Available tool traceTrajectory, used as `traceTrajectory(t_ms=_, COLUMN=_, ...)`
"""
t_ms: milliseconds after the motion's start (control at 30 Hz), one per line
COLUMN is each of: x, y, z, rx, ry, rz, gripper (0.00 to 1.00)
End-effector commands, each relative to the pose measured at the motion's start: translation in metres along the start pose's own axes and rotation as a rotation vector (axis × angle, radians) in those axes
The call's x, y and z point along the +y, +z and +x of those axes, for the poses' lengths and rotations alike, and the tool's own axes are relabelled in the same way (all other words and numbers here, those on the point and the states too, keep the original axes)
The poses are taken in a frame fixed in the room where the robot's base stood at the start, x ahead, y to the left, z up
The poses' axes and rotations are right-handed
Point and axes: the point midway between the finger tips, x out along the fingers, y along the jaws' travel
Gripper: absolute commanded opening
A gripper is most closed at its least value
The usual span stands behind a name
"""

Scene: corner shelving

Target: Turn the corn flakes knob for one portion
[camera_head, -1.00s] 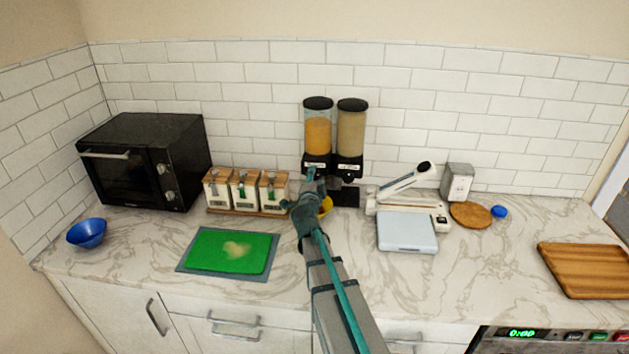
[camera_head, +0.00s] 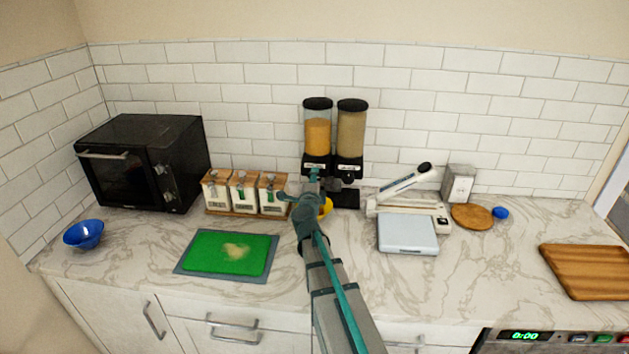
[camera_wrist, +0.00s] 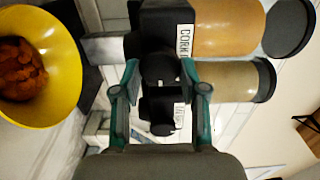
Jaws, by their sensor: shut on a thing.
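The corn flakes dispenser (camera_head: 318,137) is the left one of two clear canisters with black lids, part filled with orange flakes. In the wrist view its black body carries a label reading "CORN" (camera_wrist: 185,41). Its dark knob (camera_wrist: 160,68) sits between the two teal fingertips of my gripper (camera_wrist: 160,76), which is shut on it. In the head view my gripper (camera_head: 314,178) is at the dispenser's front and hides the knob. A yellow bowl (camera_wrist: 70,45) holding orange-brown flakes shows at left in the wrist view. In the head view my arm mostly hides the bowl (camera_head: 327,205).
A second dispenser (camera_head: 351,135) with tan contents stands close on the right. Labelled containers (camera_head: 243,195) stand left of the dispensers and a white scale (camera_head: 407,234) lies to the right. A green cutting board (camera_head: 225,253) lies at front left.

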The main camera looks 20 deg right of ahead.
Motion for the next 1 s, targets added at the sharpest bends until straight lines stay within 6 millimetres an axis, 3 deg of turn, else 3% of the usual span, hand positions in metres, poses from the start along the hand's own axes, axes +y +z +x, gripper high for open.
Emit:
traceTrajectory(t_ms=167, x=0.000, y=0.000, z=0.000, rx=0.000, ry=0.000, rz=0.000, gripper=0.08)
traceTrajectory(t_ms=200, x=0.000, y=0.000, z=0.000, rx=0.000, ry=0.000, rz=-0.001, gripper=0.46)
traceTrajectory(t_ms=333, x=0.000, y=0.000, z=0.000, rx=0.000, ry=0.000, rz=-0.001, gripper=0.67)
traceTrajectory(t_ms=733, x=0.000, y=0.000, z=-0.003, rx=0.000, ry=0.000, rz=-0.001, gripper=0.67)
traceTrajectory(t_ms=1000, x=0.000, y=-0.001, z=-0.034, rx=-0.001, ry=0.001, rz=-0.001, gripper=0.67)
